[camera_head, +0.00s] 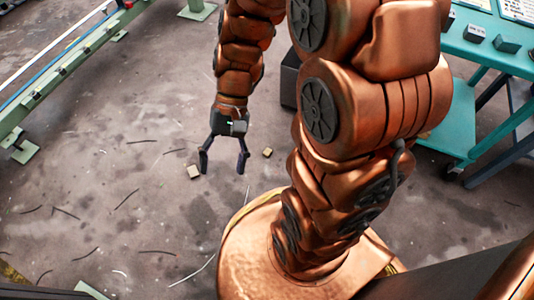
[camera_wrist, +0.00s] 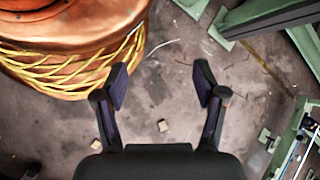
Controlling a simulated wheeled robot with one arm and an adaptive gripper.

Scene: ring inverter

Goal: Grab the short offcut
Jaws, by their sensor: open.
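Two small tan blocks lie on the concrete floor. In the head view, one block (camera_head: 193,171) is just left of my gripper (camera_head: 223,166) and the other block (camera_head: 267,153) is to its right. In the wrist view, one block (camera_wrist: 163,126) shows low between the fingers and another (camera_wrist: 97,145) lies left of the left finger's base. I cannot tell which piece is the short offcut. My gripper (camera_wrist: 160,82) is open and empty, its two dark fingers spread and pointing down. Neither finger visibly touches a block.
Several thin wire scraps (camera_head: 126,199) litter the floor. A teal cart (camera_head: 455,125) stands at the right, with small dark blocks (camera_head: 506,45) on top. A green rail frame (camera_head: 60,75) runs along the left. A dark box (camera_head: 290,80) stands behind my arm. Floor around my gripper is mostly clear.

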